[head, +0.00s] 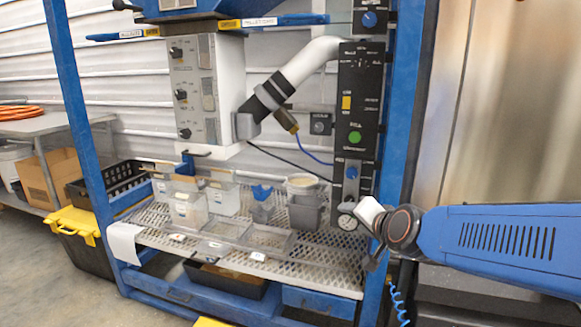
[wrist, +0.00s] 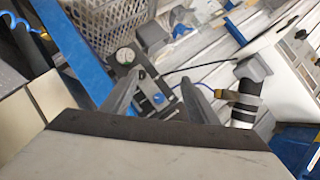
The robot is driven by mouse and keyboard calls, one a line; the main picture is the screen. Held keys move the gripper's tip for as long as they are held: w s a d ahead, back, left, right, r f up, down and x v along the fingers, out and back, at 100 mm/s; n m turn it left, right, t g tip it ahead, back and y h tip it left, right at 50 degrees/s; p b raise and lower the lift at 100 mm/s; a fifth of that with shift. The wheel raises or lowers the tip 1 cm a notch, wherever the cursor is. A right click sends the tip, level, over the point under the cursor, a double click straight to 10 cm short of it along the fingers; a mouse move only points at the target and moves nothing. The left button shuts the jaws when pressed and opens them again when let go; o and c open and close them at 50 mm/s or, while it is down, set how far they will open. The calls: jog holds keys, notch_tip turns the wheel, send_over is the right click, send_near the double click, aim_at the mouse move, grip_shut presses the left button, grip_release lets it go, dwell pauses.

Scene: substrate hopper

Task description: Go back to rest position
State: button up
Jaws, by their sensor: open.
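My blue arm reaches in from the right in the head view and its wrist end is beside the right post of the hopper frame. My gripper (wrist: 165,88) shows in the wrist view with its two dark fingers apart and nothing between them. Beyond the fingers is the black control panel (head: 358,110) with a green button, a yellow switch and a blue knob; in the wrist view its lower end (wrist: 140,82) with a round gauge shows. In the head view the fingers are hard to make out.
The perforated shelf (head: 325,262) holds clear bins (head: 188,208) and a grey container (head: 306,215). A white pipe (head: 310,62) runs above it. Blue frame posts (head: 75,110) stand on both sides. A black tote with a yellow lid (head: 78,222) is on the floor at left.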

jog(key=s+d+f+n+g+h, duration=0.1)
jog(key=s+d+f+n+g, duration=0.1)
jog(key=s, duration=0.7)
jog(key=s+d+f+n+g+h, duration=0.1)
jog(key=s+d+f+n+g, duration=0.2)
jog(key=s+d, duration=0.3)
jog(key=s+d+f+n+g, duration=0.2)
jog(key=s+d+f+g, duration=0.1)
jog(key=s, duration=0.9)
jog(key=shift+s+d+f+n+h, duration=0.3)
jog(key=shift+s+d+f+h, duration=0.15)
jog(key=shift+f, duration=0.1)
